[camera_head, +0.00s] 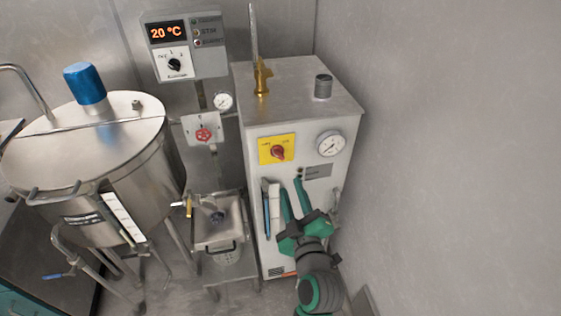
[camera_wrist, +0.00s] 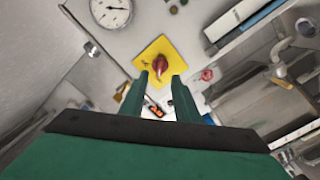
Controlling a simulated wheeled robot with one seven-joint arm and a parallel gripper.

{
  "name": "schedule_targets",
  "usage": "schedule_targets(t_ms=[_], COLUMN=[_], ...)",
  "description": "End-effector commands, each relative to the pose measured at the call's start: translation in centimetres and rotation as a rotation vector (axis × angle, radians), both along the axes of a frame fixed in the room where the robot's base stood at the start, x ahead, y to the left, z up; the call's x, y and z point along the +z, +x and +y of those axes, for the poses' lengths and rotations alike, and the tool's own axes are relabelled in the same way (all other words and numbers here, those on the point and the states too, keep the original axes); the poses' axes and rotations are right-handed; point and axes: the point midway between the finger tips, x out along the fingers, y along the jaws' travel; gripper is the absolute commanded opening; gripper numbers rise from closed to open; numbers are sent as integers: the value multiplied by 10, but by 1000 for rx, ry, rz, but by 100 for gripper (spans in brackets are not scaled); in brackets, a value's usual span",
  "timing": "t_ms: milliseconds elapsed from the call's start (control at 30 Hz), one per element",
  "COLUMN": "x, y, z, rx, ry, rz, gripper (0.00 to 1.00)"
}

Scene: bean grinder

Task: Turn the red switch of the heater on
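The heater (camera_head: 348,205) is a tall light-grey metal cabinet against the wall. Its red switch (camera_head: 278,152) is a rotary knob on a yellow plate (camera_head: 264,158) high on the front panel; the labels are too small to read. The knob sits slantwise. My gripper (camera_head: 291,188) is open with green fingers, in front of the panel and below the switch. In the wrist view the red switch (camera_wrist: 160,64) shows beyond and between the two fingertips of my gripper (camera_wrist: 160,83). The fingers look empty, and I see no contact with the knob.
A round gauge (camera_head: 331,144) is right of the switch. A blue-and-white level strip (camera_head: 272,208) is below it. A brass valve (camera_head: 261,76) stands on top. A steel tank (camera_head: 95,165) and control box (camera_head: 184,46) are left; a bare wall (camera_head: 460,150) is right.

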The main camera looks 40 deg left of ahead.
Motion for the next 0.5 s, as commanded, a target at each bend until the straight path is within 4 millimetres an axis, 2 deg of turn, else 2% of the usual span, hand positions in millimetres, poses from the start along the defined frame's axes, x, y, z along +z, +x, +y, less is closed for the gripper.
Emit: schedule_targets(t_ms=[100,267,500], x=[8,9,9], y=[1,8,33], z=[7,17,47], rx=[31,40,40], ry=[-29,-38,-37], rz=[-32,-39,-39], gripper=[29,29,29])
